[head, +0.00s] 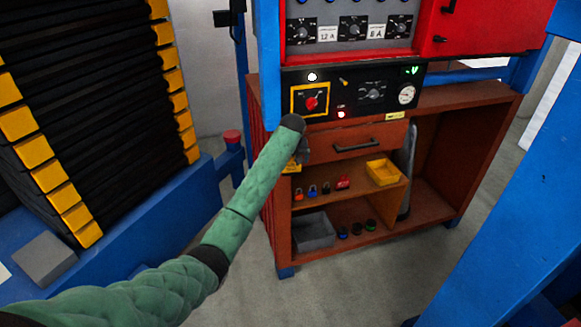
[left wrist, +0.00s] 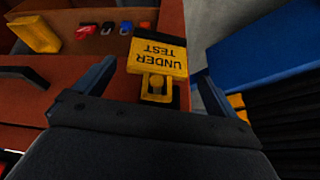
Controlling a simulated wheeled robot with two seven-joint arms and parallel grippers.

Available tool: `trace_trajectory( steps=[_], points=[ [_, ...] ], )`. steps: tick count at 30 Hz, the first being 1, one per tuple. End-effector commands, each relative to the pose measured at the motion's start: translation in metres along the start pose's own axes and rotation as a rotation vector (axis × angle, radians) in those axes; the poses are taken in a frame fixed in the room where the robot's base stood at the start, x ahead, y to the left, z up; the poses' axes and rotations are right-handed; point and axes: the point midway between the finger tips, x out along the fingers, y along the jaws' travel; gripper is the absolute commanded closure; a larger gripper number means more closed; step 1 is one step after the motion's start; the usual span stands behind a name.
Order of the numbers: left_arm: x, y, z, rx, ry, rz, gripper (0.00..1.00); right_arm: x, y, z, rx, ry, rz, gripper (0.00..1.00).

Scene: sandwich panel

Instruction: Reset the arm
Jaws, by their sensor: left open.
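My left arm reaches in from the lower left of the head view to the cabinet's front left corner. Its dark gripper (head: 303,152) is small and partly hidden there by the arm. In the left wrist view the left gripper (left wrist: 150,85) is open, with its two fingers spread apart. A yellow "UNDER TEST" tag (left wrist: 160,55) lies between the fingers in that picture, upside down, with a yellow clasp below it. I cannot tell whether the fingers touch it. A bit of the tag shows in the head view (head: 291,168). My right gripper is not in view.
The wooden cabinet (head: 448,190) has a black panel (head: 350,98) with a red switch (head: 311,103), a drawer (head: 340,141), and shelves with padlocks, a yellow bin (head: 383,172) and a grey bin (head: 313,232). A blue-framed stack stands left. Grey floor is clear in front.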

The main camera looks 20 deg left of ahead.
Motion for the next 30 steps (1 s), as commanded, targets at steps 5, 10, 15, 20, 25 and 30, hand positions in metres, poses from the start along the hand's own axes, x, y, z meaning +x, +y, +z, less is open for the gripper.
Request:
trace_trajectory(
  steps=[5,10,15,20,25,30],
  points=[
    [-0.020,0.000,0.000,0.000,0.001,0.001,0.04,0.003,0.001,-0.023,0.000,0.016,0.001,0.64],
    [-0.026,0.000,0.004,0.003,-0.003,0.000,0.04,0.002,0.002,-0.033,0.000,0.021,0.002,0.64],
    [0.019,-0.002,0.041,0.036,-0.020,0.004,0.04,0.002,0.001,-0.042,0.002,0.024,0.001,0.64],
    [0.090,-0.007,0.106,0.092,-0.041,0.014,0.04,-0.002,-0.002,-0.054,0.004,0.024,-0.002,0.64],
    [0.160,-0.017,0.183,0.154,-0.062,0.027,0.04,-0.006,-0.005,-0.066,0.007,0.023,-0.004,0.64],
    [0.222,-0.029,0.267,0.214,-0.083,0.043,0.04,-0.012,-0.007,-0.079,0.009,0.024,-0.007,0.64]
  ],
)
